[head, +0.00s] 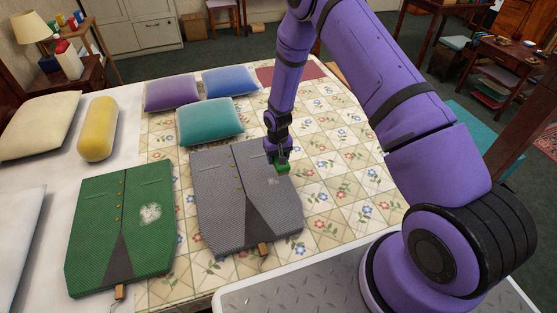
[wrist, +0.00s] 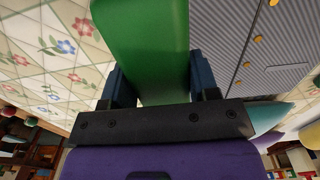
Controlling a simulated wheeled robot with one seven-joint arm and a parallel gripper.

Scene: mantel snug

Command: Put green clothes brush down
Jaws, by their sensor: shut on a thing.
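The green clothes brush (head: 283,168) is in my gripper (head: 278,158), over the upper right part of the grey garment (head: 235,195) in the head view. In the wrist view the brush (wrist: 145,45) fills the space between the two fingers of my gripper (wrist: 155,85), which are shut on its sides. I cannot tell whether the brush touches the garment. A small pale patch (head: 274,182) shows on the grey garment just below the brush. The brush's underside is hidden.
A green garment (head: 120,230) with a white patch lies to the left. Teal (head: 210,122), purple (head: 172,93) and blue (head: 230,82) cushions lie behind, with a yellow bolster (head: 98,128) at left. The flowered quilt (head: 345,185) is bare right of the grey garment.

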